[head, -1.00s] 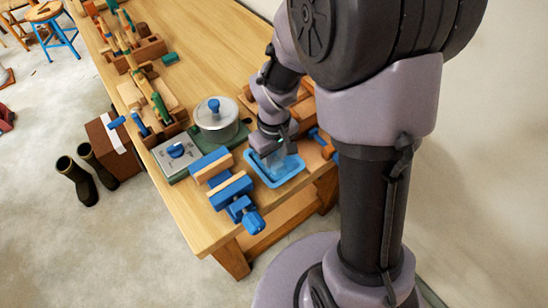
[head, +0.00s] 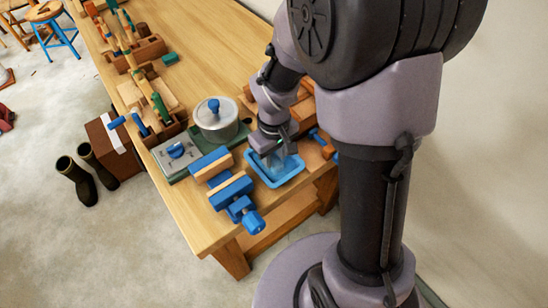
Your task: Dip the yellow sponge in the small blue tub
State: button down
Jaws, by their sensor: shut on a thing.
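The small blue tub (head: 285,181) stands on the wooden workbench near its front right corner. My gripper (head: 273,157) points down over the back left part of the tub, with its fingertips at or just inside the rim. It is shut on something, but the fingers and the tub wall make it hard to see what. I cannot make out any yellow of the sponge. Pale blue shows inside the tub below my fingers.
A blue and wood vise (head: 232,186) is just left of the tub. A metal pot with a blue knob (head: 216,120) and a grey box with a blue knob (head: 176,154) stand behind it. Wooden blocks (head: 328,150) lie close on the right. The bench's far middle is clear.

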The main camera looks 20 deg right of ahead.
jog(key=shift+r, duration=0.1)
dwell(0.3)
notch_tip(320, 180, up, 9)
jog(key=p, duration=0.8)
